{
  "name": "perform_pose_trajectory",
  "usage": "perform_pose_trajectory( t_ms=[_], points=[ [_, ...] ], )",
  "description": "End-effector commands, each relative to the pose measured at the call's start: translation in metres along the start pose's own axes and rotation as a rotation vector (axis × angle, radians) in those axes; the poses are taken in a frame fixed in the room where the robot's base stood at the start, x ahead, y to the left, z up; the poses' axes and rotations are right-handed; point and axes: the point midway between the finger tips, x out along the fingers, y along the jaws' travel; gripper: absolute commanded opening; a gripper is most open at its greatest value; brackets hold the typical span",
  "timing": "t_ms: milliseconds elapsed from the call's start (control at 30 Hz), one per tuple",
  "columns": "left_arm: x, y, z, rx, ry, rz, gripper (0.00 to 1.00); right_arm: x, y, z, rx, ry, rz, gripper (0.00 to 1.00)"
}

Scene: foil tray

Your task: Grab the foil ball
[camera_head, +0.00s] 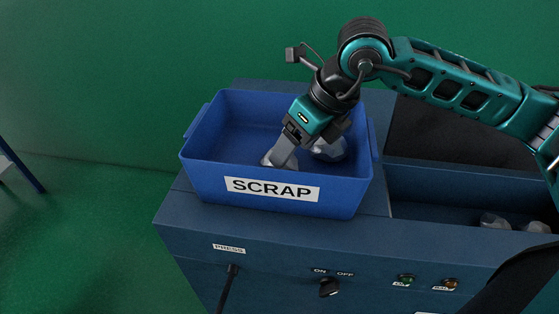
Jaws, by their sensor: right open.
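Two grey foil balls show inside the blue bin labelled SCRAP. One foil ball (328,150) lies towards the bin's right side, partly behind my gripper. Another grey foil piece (268,160) shows low at my fingers, mostly hidden by them and by the bin's front wall. My right gripper (279,160) reaches down into the bin from the upper right, with its fingers at this nearer piece. It is open; whether the fingers touch the foil cannot be told. My left gripper is not in view.
The blue SCRAP bin (212,180) stands on a dark blue machine (190,232) with a PRESS label, a knob (329,288) and small lights. A recess at the right holds grey foil lumps (497,222). The bin's left part looks empty.

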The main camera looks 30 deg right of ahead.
Motion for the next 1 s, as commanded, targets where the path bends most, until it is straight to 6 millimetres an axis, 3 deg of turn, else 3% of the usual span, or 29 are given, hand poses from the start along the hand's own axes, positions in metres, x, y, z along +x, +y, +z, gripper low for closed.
perform_pose_trajectory(
  t_ms=[233, 533, 1000],
  points=[
    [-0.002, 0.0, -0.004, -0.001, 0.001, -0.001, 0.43, 0.035, 0.001, 0.002, 0.001, 0.003, 0.003, 0.71],
    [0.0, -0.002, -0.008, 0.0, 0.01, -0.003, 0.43, 0.041, 0.001, 0.002, 0.0, 0.0, 0.001, 0.71],
    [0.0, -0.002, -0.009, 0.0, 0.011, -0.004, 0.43, 0.04, 0.001, 0.002, 0.0, 0.0, 0.001, 0.27]
  ],
)
